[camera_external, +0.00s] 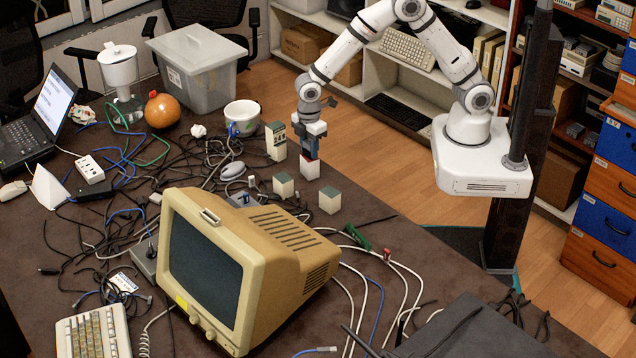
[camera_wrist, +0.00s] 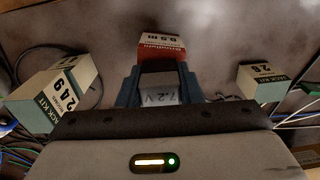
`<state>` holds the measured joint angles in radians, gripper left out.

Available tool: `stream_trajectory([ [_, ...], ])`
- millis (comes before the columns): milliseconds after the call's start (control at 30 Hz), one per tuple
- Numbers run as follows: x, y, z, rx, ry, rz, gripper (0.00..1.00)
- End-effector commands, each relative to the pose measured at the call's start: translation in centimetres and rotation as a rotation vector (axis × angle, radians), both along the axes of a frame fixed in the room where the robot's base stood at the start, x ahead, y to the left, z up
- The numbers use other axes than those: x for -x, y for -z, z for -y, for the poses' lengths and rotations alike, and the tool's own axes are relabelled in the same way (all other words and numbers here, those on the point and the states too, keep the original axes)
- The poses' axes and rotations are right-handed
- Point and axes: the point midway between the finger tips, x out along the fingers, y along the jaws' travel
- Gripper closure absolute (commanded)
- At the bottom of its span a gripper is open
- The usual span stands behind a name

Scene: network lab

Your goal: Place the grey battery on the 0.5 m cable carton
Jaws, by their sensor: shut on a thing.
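The 0.5 m cable carton (camera_wrist: 161,46), white with a red band, stands on the dark table. In the external view it is the small white block (camera_external: 309,169) directly below my gripper (camera_external: 309,150). In the wrist view my gripper (camera_wrist: 160,88) is shut on the grey battery (camera_wrist: 159,93), whose end reads 7.2 V. The battery is in line with the carton, at or just above its top. The fingers hide most of the battery, and I cannot tell whether it touches the carton.
A carton marked 249 (camera_wrist: 57,91) stands left in the wrist view, and one marked 28 (camera_wrist: 263,82) stands right. Externally, a taller carton (camera_external: 276,141), a nearby carton (camera_external: 283,186) and another (camera_external: 330,200) flank my gripper. Cables (camera_external: 190,165) and a monitor (camera_external: 235,265) crowd the table.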

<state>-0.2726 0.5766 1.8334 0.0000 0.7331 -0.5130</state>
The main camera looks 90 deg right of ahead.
Motion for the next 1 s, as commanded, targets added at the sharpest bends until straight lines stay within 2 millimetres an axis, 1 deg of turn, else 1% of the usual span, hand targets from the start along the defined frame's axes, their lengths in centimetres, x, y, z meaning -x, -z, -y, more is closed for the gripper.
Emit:
stream_trajectory([
  [167,0.0,-0.1,0.0,-0.001,0.000,0.002,0.92],
  [300,0.0,0.4,0.0,0.000,0.000,0.001,0.92],
  [333,0.0,0.2,0.0,-0.001,0.000,0.002,0.65],
  [567,0.0,0.2,0.0,0.000,0.000,0.001,0.46],
  [833,0.0,0.0,0.0,-0.001,0.000,0.002,0.46],
  [933,-0.1,-0.7,0.0,-0.001,0.000,0.004,0.46],
  [1000,-0.1,-1.7,-0.1,-0.001,0.000,0.006,0.46],
])
